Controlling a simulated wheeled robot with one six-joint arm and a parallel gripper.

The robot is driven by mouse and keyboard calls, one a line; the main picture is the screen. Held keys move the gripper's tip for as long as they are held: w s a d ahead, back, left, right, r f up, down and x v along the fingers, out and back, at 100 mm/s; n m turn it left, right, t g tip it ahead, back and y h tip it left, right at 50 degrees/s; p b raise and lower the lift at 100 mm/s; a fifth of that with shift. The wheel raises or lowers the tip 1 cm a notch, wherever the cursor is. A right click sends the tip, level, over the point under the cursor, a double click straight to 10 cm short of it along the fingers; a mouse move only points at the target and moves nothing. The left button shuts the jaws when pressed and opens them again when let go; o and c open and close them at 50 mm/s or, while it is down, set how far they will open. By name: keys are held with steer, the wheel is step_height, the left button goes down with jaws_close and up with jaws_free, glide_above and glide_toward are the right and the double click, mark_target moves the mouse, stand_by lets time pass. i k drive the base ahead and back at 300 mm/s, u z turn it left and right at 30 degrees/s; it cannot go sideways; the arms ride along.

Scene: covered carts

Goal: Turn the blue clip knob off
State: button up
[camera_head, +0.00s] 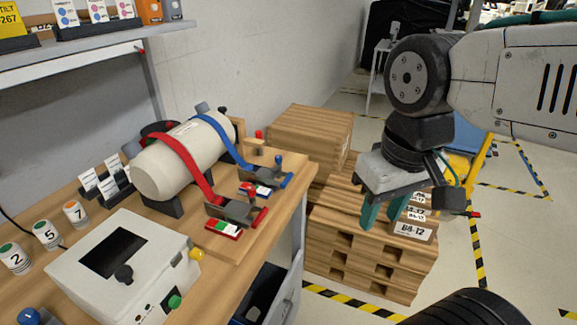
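A white cylinder (188,152) lies on the wooden bench, held by a red strap and a blue strap (219,133). The blue strap runs down to a dark metal clip with a blue bar (286,180) and an upright blue knob (278,160) near the bench's right edge. The red strap (188,165) ends at a similar clip with a red bar (260,217), nearer the camera. My gripper (383,213) points down with its green fingers apart and nothing between them. It is to the right of the blue clip, clear of the bench, in front of the pallets.
A white box with a screen (115,250) and knobs stands on the near bench. Numbered pots (46,234) and card holders (100,180) are at left. Stacked wooden pallets (370,250) and a carton (310,135) stand beyond the bench edge. A shelf (90,55) overhangs the back.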

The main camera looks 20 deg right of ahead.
mark_target(279, 160)
steer(key=k, duration=0.5)
steer(key=z, duration=0.6)
steer(key=i, duration=1.1)
steer(key=u, duration=0.85)
